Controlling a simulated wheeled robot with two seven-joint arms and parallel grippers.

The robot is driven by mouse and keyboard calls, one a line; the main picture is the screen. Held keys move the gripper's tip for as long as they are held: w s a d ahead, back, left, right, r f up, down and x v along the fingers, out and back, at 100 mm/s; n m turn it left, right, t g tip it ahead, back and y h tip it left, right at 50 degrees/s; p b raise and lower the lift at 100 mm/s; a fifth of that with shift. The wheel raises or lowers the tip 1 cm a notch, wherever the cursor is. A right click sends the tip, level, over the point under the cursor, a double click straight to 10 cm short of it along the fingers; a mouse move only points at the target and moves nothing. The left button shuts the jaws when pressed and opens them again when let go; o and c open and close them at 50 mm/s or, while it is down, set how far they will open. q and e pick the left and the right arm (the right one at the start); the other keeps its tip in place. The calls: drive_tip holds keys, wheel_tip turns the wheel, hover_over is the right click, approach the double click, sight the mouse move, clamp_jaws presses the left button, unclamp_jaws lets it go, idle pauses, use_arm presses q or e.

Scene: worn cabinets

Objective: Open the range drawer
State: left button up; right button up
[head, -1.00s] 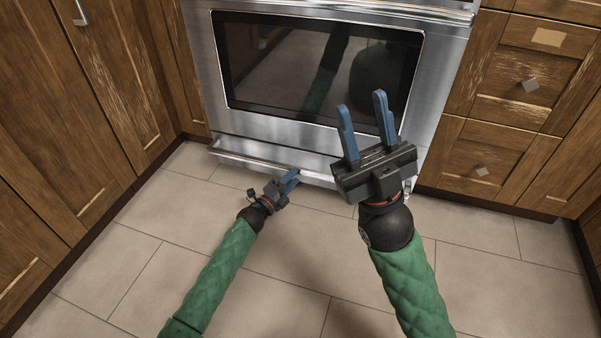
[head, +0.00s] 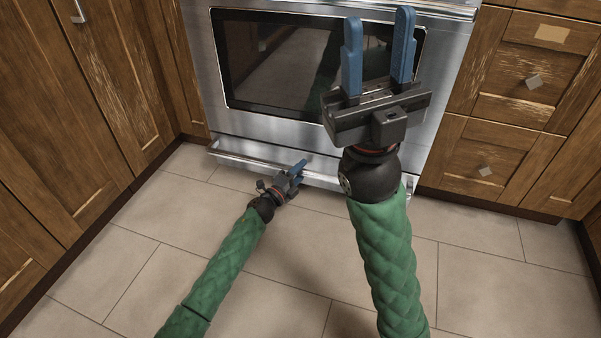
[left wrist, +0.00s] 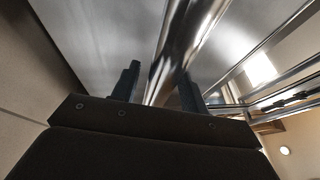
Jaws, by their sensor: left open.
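The range drawer (head: 322,163) is the low steel front under the oven door, with a long bar handle (head: 240,157) across it. It looks closed. My left gripper (head: 301,168) is low at the middle of this handle. In the left wrist view, the shiny handle bar (left wrist: 185,50) runs between the open fingers of my left gripper (left wrist: 157,82); I cannot tell whether they touch it. My right gripper (head: 378,30) is raised before the oven door, with its two blue fingers apart and nothing between them. It hides part of the oven and drawer.
The oven door (head: 270,65) with its dark window is above the drawer. Worn wooden cabinets (head: 110,100) stand at the left, and wooden drawers (head: 510,90) with square knobs stand at the right. The tiled floor (head: 270,265) before the range is clear.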

use_arm(q)
clamp_jaws()
drive_tip(key=shift+s, duration=0.1)
idle(0.3)
